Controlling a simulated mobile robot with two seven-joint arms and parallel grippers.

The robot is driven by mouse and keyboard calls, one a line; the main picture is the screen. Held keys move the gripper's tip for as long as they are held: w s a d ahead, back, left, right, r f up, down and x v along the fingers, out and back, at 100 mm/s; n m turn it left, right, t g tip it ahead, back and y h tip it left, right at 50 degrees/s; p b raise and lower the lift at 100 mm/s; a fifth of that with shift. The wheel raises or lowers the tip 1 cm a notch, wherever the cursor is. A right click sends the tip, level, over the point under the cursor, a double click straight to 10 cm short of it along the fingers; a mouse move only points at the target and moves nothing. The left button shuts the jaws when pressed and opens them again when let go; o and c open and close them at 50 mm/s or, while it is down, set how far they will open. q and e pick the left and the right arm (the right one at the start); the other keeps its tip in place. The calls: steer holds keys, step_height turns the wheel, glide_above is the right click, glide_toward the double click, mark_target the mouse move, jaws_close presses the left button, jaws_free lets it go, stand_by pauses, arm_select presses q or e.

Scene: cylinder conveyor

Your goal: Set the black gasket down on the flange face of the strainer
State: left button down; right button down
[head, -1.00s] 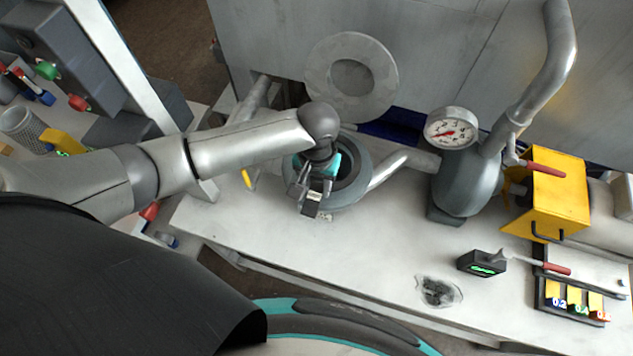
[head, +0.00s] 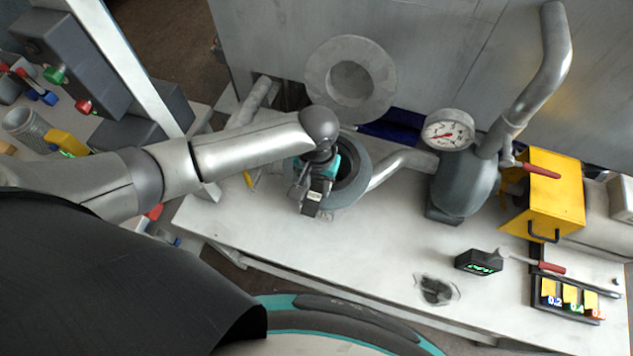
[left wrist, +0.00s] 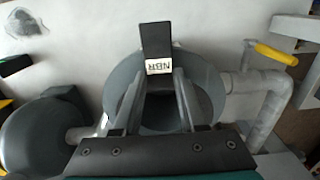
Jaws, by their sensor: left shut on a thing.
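My left gripper (head: 314,190) is shut on the black gasket (head: 311,210). The gasket shows as a dark strip with a white label. In the left wrist view the gasket (left wrist: 155,38) carries the letters NBR, and the fingertips of the gripper (left wrist: 158,74) close at its label. The strainer (head: 354,186) is a round grey body with a dark opening. The gripper is over its left front side. The strainer also shows in the left wrist view (left wrist: 205,75), behind the fingers. The gripper hides part of the flange face, and I cannot tell whether the gasket touches it.
A grey ring-shaped plate (head: 318,75) stands behind the strainer. Right of it are a pipe, a pressure gauge (head: 447,130), a grey vessel (head: 462,187) and a yellow box (head: 560,195). A small black display (head: 479,262) lies at the front right.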

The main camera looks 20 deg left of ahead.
arm_select(q)
steer(key=shift+f, duration=0.2)
stand_by(0.5)
steer(key=shift+f, duration=0.45)
steer(key=shift+f, duration=0.15)
stand_by(0.4)
steer(key=shift+c, duration=1.9)
jaws_free()
